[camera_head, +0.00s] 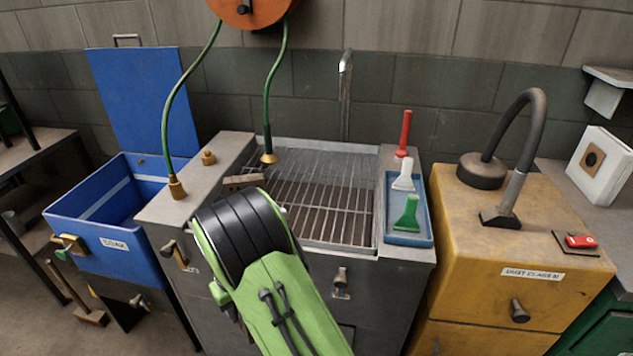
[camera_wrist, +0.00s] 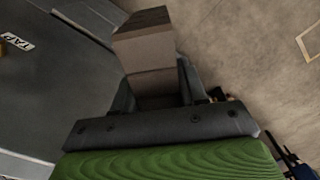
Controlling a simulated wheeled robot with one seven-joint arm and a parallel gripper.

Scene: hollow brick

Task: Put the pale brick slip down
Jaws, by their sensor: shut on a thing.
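The pale brick slip (camera_wrist: 146,52) shows in the wrist view as a grey-beige block with a darker end face. My gripper (camera_wrist: 155,85) is shut on its near end, and the rest sticks out past the fingertips. Open floor and a grey surface lie beyond it, and I see no contact with either. In the head view my green and black arm reaches toward the front of the grey sink unit (camera_head: 391,275).
A blue tray (camera_head: 425,225) holds scrapers at right. An open blue bin (camera_head: 85,240) stands left, a yellow cabinet (camera_head: 480,240) right.

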